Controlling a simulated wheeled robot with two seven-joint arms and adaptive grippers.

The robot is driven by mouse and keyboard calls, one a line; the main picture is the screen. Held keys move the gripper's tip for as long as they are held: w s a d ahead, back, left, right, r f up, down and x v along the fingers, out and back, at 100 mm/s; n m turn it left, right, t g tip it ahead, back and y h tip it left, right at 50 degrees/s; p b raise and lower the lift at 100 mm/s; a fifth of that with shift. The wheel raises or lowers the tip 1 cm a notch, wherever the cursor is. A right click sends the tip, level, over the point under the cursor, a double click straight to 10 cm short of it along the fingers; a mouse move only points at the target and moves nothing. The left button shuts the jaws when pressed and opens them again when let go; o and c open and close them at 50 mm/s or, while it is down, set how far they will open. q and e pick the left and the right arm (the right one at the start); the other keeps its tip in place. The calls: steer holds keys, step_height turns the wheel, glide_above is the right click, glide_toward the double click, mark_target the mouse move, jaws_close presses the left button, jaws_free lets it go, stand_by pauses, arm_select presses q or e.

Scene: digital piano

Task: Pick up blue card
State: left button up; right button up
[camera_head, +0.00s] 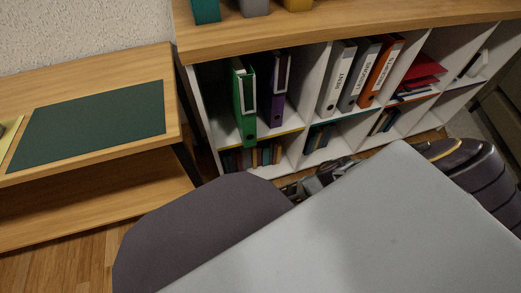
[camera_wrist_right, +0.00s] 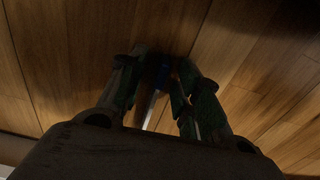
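In the right wrist view a narrow blue thing (camera_wrist_right: 164,72), probably the blue card, shows between the fingers of my right gripper (camera_wrist_right: 160,62). A pale, thin strip (camera_wrist_right: 152,106) runs below it towards the palm. The two fingers stand apart on either side, with a visible gap. It is too dark to tell whether either finger touches the blue thing. In the head view my right gripper (camera_head: 322,178) is low by the foot of the shelf, partly hidden behind a large grey surface. The card cannot be made out there. My left gripper is not in view.
A white shelf unit (camera_head: 325,53) with a wooden top holds several binders, including a green one (camera_head: 243,100). A wooden desk (camera_head: 90,75) with a dark green mat (camera_head: 90,122) stands at left. Plank floor (camera_wrist_right: 75,60) lies under the right gripper.

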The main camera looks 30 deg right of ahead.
steer(key=c, duration=0.7)
jaws_close()
steer(key=shift+r, duration=0.2)
